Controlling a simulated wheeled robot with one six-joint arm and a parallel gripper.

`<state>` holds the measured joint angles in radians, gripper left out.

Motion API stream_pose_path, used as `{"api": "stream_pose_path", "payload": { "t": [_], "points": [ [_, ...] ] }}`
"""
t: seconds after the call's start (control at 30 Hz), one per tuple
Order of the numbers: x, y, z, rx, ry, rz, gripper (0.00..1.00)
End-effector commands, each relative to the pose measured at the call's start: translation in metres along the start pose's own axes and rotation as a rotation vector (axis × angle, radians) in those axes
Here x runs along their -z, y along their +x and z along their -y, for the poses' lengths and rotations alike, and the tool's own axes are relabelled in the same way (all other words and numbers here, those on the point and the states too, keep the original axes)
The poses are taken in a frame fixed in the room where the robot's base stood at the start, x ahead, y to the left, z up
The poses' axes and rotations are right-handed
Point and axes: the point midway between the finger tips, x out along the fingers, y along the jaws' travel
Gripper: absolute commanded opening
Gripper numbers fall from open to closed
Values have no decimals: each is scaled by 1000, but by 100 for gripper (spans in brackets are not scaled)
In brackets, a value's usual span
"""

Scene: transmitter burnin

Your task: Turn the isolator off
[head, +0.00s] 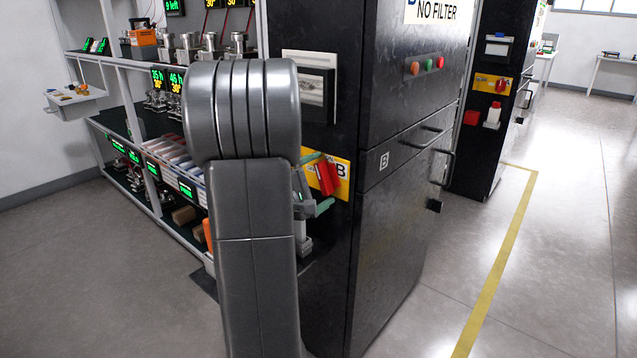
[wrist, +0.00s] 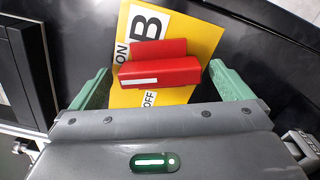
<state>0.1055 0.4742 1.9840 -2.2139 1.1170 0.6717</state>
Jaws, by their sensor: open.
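The isolator is a red handle (wrist: 160,72) on a yellow plate (wrist: 196,38) marked B, ON and OFF. In the wrist view the handle's bar lies left to right, with a white mark near its left end, closer to the ON side. In the head view the red handle (head: 328,174) is partly hidden by my gripper and arm. My gripper (wrist: 161,84) is open, with one green finger on each side of the handle and visible gaps between. It also shows in the head view (head: 317,181) in front of the plate. I cannot tell its exact depth.
The plate is on a black cabinet (head: 395,210) with door handles and coloured buttons (head: 427,65). A rack (head: 110,58) with devices and displays stands left. A second cabinet (head: 485,140) has another red switch. Floor (head: 560,240) at right is clear.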

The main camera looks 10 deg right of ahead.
Motion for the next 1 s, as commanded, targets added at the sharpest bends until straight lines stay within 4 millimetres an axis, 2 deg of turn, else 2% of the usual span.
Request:
{"api": "stream_pose_path", "payload": {
  "t": [0.2, 0.27, 0.43, 0.47, 0.77, 1.0],
  "points": [
    [0, 0, 0, 0, 0, 0, 99],
    [0, 0, 0, 0, 0, 0, 89],
    [0, 0, 0, 0, 0, 0, 56],
    [0, 0, 0, 0, 0, 0, 54],
    [0, 0, 0, 0, -36, 0, 54],
    [0, 0, 1, 0, -168, 0, 54]
  ]
}}
